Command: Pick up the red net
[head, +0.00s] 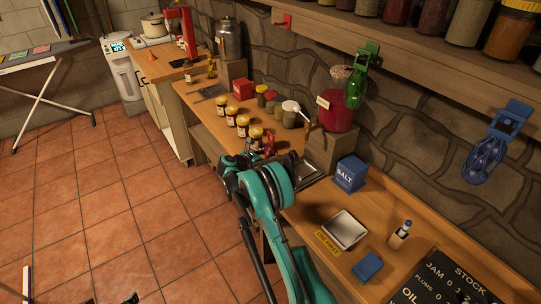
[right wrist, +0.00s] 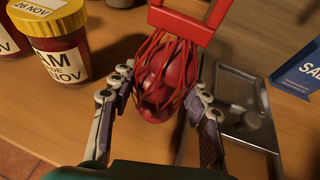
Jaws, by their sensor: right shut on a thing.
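The red net (right wrist: 165,80) is a mesh bag of round dark-red things with a red handle (right wrist: 186,18) at its top in the right wrist view. My right gripper (right wrist: 160,100) has one finger on each side of the net and is shut on it. In the head view the net (head: 269,142) is a small red patch just beyond my right gripper (head: 262,155), above the wooden counter. My teal arm hides part of it. I cannot tell whether the net's bottom touches the counter. My left gripper is not recognisable in the head view.
Yellow-lidded jam jars (head: 243,126) stand close left of the net. A grey metal scale or tray (right wrist: 238,115), a blue salt box (head: 350,173) and a big red jar (head: 336,112) are to the right.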

